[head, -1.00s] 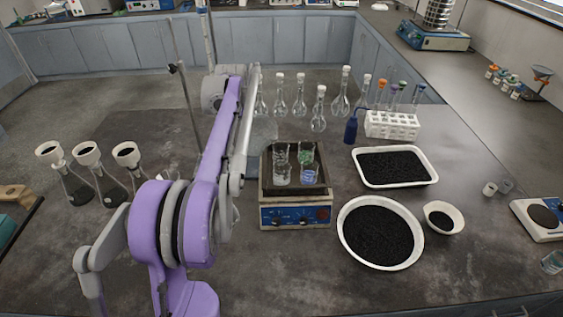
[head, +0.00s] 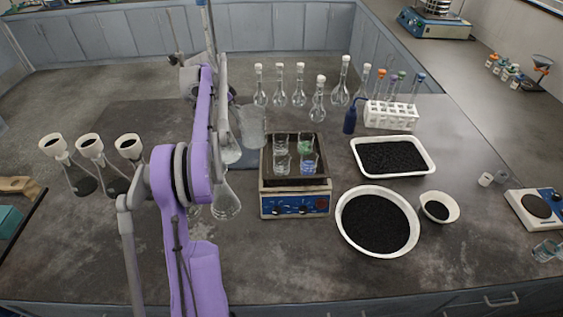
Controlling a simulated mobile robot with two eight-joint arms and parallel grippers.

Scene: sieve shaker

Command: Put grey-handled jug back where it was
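A clear, translucent jug (head: 252,127) shows just right of my purple arm, left of and behind the hotplate. Its left side and handle are largely covered by the arm, so I cannot make out the handle's colour. A blue-grey flat patch (head: 252,161) lies below it; I cannot tell whether the jug touches it. My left arm reaches forward from the bottom of the view, with its far end close to the jug. The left gripper's fingers are hidden behind the arm, so their grip on the jug cannot be seen. My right gripper is not in view.
The hotplate (head: 295,204) carries several beakers. Flasks with funnels (head: 92,160) stand left; a flask (head: 226,203) stands right of my arm. Stoppered flasks (head: 300,93), a blue bottle (head: 350,120) and a tube rack (head: 391,114) stand behind. A tray (head: 430,160) and bowls (head: 414,235) lie right.

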